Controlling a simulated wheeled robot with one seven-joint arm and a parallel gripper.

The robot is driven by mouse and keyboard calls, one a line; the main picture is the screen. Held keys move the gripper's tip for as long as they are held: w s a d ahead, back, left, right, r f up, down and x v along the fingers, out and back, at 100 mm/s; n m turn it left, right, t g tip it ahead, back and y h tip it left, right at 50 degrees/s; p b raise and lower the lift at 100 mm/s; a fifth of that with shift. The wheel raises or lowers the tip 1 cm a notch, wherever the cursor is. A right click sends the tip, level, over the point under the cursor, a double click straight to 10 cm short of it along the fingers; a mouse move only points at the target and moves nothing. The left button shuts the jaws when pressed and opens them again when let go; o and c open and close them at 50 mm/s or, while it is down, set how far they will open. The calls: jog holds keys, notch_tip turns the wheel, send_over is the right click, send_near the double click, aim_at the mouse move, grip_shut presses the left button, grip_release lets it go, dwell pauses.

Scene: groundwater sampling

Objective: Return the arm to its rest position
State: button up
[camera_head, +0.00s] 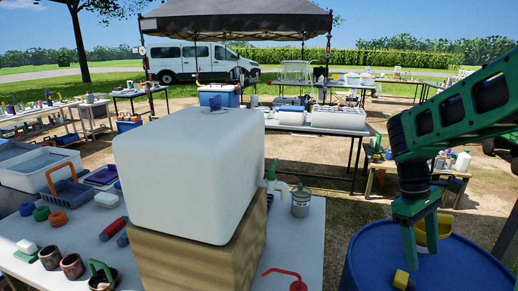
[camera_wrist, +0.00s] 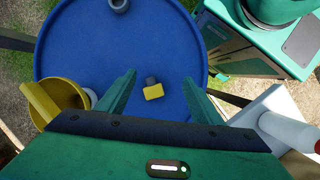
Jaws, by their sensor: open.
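My green arm enters from the right in the head view, and my gripper (camera_head: 416,222) points down over the blue drum (camera_head: 440,268). In the wrist view my gripper (camera_wrist: 160,95) has its two green fingers apart, with nothing held between them. A small yellow and dark grey object (camera_wrist: 153,92) lies on the drum top, seen between and beyond the fingers. It also shows in the head view (camera_head: 402,279), just below the fingertips. I cannot tell the exact gap between fingertips and object.
A yellow cup-like container (camera_wrist: 62,98) is beside the drum top, left in the wrist view. A grey ring-shaped piece (camera_wrist: 119,5) is at the drum's far edge. A white tank (camera_head: 190,180) on a wooden block stands left of the drum, on a table with tools and pots.

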jog(key=s+r+m+t+y, duration=0.1)
jog(key=s+m+t+y, duration=0.1)
jog(key=s+m, duration=0.9)
jog(key=s+t, duration=0.1)
jog(key=s, duration=0.6)
jog(key=shift+s+d+r+m+y, duration=0.2)
jog(key=shift+d+m+y, duration=0.1)
jog(key=shift+y, duration=0.1)
jog(key=shift+w+f, duration=0.3)
jog(key=shift+w, duration=0.35)
